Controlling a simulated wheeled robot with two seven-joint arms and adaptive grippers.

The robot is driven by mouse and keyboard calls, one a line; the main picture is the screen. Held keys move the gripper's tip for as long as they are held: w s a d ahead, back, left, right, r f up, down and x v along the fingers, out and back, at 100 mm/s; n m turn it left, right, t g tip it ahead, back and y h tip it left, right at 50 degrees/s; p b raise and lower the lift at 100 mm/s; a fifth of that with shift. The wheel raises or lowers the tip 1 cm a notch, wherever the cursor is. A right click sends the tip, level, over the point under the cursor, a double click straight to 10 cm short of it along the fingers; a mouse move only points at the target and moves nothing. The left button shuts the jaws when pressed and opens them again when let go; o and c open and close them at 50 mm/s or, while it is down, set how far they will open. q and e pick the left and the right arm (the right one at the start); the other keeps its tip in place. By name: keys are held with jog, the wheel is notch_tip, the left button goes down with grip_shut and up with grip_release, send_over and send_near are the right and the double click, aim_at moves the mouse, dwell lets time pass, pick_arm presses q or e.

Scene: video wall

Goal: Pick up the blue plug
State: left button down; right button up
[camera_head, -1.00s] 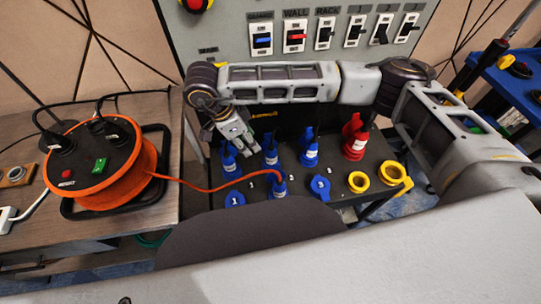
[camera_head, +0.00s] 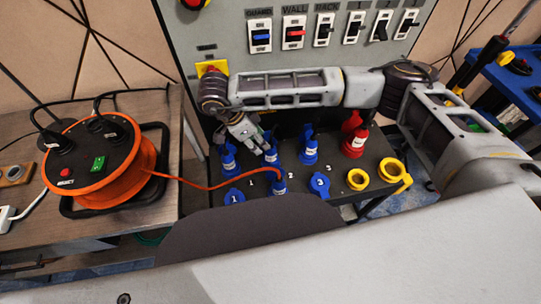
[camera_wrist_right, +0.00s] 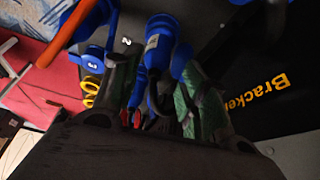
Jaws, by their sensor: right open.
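Several blue plugs stand on the black rack: one at the left (camera_head: 229,158), one in the middle (camera_head: 271,153), one further right (camera_head: 308,148), and one (camera_head: 279,186) in front with an orange cable. My right gripper (camera_head: 258,148) is at the middle rear plug, partly covering it. In the right wrist view, the open green-padded fingers (camera_wrist_right: 157,68) have a blue plug with a white label (camera_wrist_right: 158,42) between and beyond their tips. I cannot tell whether they touch it. Another blue plug (camera_wrist_right: 138,88) shows lower between the fingers. My left gripper is out of view.
Blue lidded sockets 1 (camera_head: 234,197) and 3 (camera_head: 320,184) line the front. An orange cable reel (camera_head: 96,160) stands on the left table. The switch panel (camera_head: 230,55) rises behind.

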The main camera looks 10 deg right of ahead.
aim_at(270, 151)
jog(key=shift+x, duration=2.05)
jog(key=shift+d+f, duration=0.1)
jog(key=shift+d+x, duration=0.2)
jog(key=shift+x, duration=2.3)
jog(key=c, duration=0.8)
jog(key=shift+o, duration=0.2)
